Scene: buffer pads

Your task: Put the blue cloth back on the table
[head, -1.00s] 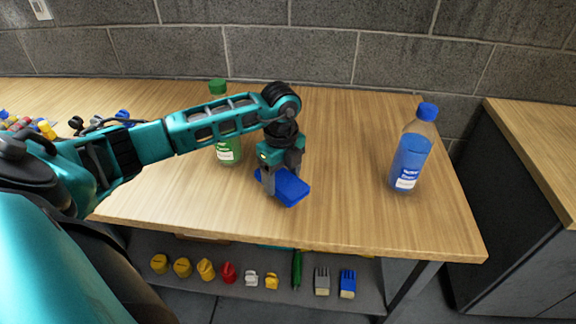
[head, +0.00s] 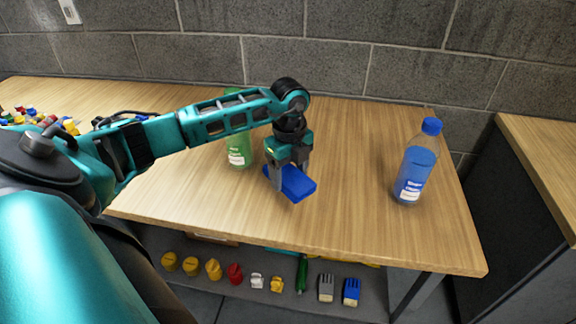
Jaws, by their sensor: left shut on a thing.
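The blue cloth (head: 298,186) is a flat blue pad in the middle of the head view. My left gripper (head: 287,178) points down and is shut on it, with the fingers hiding part of its left side. The pad is tilted and over the wooden table (head: 350,220); I cannot tell whether it touches the top. My right gripper does not show.
A green bottle (head: 238,155) stands behind my left arm and is partly hidden. Small coloured items lie at the far left. A lower shelf (head: 330,307) holds several small objects.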

